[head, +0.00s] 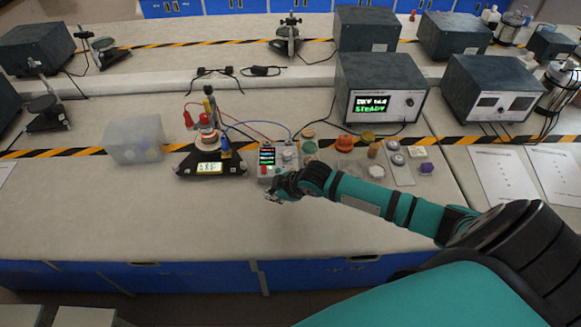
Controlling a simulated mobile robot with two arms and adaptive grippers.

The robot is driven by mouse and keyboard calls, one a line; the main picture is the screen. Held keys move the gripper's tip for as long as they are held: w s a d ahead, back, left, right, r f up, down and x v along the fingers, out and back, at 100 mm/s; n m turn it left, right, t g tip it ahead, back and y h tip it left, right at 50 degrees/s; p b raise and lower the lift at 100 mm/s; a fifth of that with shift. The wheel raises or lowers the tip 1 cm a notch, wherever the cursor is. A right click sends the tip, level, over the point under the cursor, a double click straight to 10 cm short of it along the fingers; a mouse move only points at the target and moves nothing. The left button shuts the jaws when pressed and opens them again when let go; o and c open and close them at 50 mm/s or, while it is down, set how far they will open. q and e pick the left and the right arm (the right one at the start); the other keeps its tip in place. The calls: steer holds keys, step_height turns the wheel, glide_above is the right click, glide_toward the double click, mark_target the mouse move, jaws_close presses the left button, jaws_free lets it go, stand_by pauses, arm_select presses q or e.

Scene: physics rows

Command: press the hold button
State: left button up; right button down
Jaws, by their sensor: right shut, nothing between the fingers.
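A small grey instrument (278,157) with a dark lit display stands on the bench near the middle. A dial and small buttons show on its face, one of them red (264,170). The labels are too small to read, so I cannot tell which is the hold button. My right gripper (272,194) is shut and empty, at the near edge of the instrument. It hides part of the instrument's lower right face, and I cannot tell whether they touch. My left gripper is not in view.
A black stand with a display (208,168) and wires is left of the instrument, and a clear bin (134,139) further left. Small coloured parts (346,143) lie to the right. A box with a lit screen (380,90) stands behind. The bench's front left is clear.

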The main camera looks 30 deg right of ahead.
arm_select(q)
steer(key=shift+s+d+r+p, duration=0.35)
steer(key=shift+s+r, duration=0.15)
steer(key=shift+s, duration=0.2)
arm_select(e)
steer(key=w+d+r+n+t, duration=0.1)
steer(key=w+d+r, duration=0.6)
steer(key=d, duration=0.3)
steer(key=shift+w+d+r+t+h, duration=0.2)
steer(key=shift+d+r+t+h, duration=0.15)
steer(key=shift+r, duration=0.25)
step_height(320, 180, down, 7)
steer(key=b, duration=0.6)
steer(key=shift+r, duration=0.1)
arm_select(q)
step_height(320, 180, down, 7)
steer(key=b, duration=0.1)
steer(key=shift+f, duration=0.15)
arm_select(e)
steer(key=shift+f, duration=1.05)
steer(key=shift+f, duration=0.1)
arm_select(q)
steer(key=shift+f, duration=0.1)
arm_select(e)
steer(key=shift+f, duration=0.3)
